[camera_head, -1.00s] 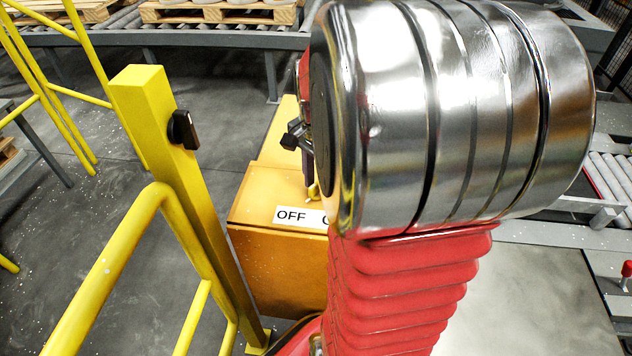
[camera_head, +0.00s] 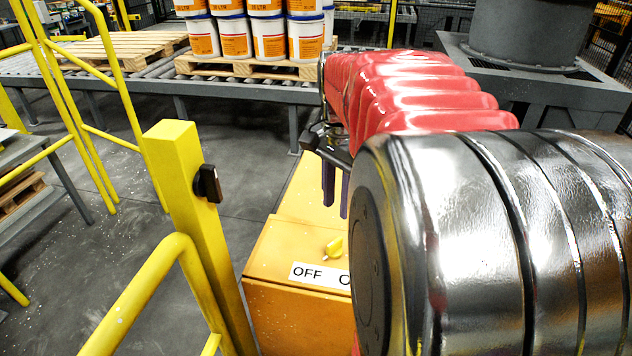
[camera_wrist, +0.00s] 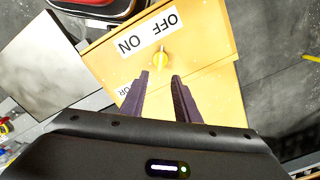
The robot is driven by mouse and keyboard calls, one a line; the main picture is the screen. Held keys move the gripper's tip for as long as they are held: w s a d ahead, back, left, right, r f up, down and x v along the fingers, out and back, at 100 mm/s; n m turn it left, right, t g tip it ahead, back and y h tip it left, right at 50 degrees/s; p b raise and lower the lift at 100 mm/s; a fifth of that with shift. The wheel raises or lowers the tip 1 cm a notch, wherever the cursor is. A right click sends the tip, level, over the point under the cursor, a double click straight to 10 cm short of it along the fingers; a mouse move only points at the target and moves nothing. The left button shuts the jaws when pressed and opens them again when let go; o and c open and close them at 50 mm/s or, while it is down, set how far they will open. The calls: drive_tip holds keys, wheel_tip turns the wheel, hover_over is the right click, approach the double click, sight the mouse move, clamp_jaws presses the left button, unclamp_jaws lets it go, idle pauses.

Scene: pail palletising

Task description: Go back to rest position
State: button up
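My gripper (camera_head: 335,190) is above the orange control box, partly hidden behind my arm in the head view. In the wrist view my gripper (camera_wrist: 159,86) shows two dark purple fingers spread apart with nothing between them. In the head view the knob (camera_head: 334,248) stands clear of the fingers, next to the label (camera_head: 318,276), whose right end is hidden by my arm.
Yellow guard rails (camera_head: 150,285) and a yellow post (camera_head: 190,220) with a black fitting stand left of the box. A roller conveyor (camera_head: 130,78) behind carries pallets, one loaded with white and orange pails (camera_head: 270,40). Grey floor (camera_head: 95,250) is open at left.

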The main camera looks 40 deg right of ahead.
drive_tip(key=shift+r, duration=0.9)
drive_tip(key=s+a+f+n+t, duration=0.2)
drive_tip(key=a+n, duration=0.6)
drive_tip(key=a, duration=0.4)
drive_tip(key=s+a+f+n+t, duration=0.2)
drive_tip(key=a+n+t, duration=0.1)
drive_tip(key=a+n, duration=0.6)
drive_tip(key=a, duration=0.2)
drive_tip(key=shift+s+a+n+t, duration=0.15)
drive_tip(key=shift+a+n+t, duration=0.15)
drive_tip(key=shift+a, duration=0.05)
drive_tip(key=shift+c, duration=0.6)
